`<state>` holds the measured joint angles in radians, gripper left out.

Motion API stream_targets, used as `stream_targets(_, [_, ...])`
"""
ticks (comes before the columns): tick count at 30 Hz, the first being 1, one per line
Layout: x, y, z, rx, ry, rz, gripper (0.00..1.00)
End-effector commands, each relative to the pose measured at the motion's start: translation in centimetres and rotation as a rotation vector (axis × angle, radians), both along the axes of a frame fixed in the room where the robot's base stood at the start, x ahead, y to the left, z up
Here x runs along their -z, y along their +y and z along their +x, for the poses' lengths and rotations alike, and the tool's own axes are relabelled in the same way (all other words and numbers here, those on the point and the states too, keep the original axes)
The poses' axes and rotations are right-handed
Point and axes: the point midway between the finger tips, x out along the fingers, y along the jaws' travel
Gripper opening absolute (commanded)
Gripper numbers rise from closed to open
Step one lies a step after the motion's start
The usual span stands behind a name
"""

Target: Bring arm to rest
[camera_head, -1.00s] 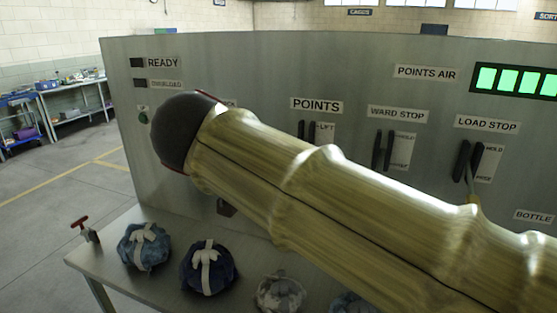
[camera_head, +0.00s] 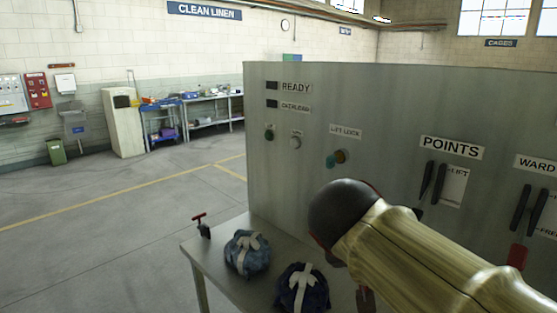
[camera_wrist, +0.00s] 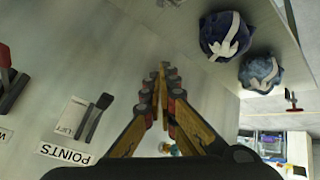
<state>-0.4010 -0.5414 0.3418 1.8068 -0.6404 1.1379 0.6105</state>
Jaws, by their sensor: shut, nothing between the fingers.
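My arm (camera_head: 430,255), a tan ribbed link with a dark rounded end, reaches in from the lower right of the head view. It covers part of the grey control panel (camera_head: 330,100). My gripper (camera_wrist: 166,75) shows in the wrist view, its two yellow-brown fingers with dark and reddish tips closed together and empty. The fingers appear in front of the panel face, apart from the sling bags. In the head view, the gripper is mostly hidden behind the arm.
A blue bag (camera_head: 247,254) and a dark navy bag (camera_head: 302,289), both with pale straps, sit on a metal table (camera_head: 215,258) below the panel. A red-handled clamp (camera_head: 201,225) is at its left corner. The POINTS levers (camera_head: 433,182) stick out near my arm. Open floor (camera_head: 100,240) lies left.

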Motion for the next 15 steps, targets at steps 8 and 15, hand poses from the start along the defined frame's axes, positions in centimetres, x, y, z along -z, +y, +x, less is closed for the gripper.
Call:
stream_targets(8, [12.0, 1.3, -9.7, -0.3, 0.218, 0.156, 0.0])
stream_targets(15, [16.7, 0.1, -15.4, -0.218, 0.199, 0.327, 0.0])
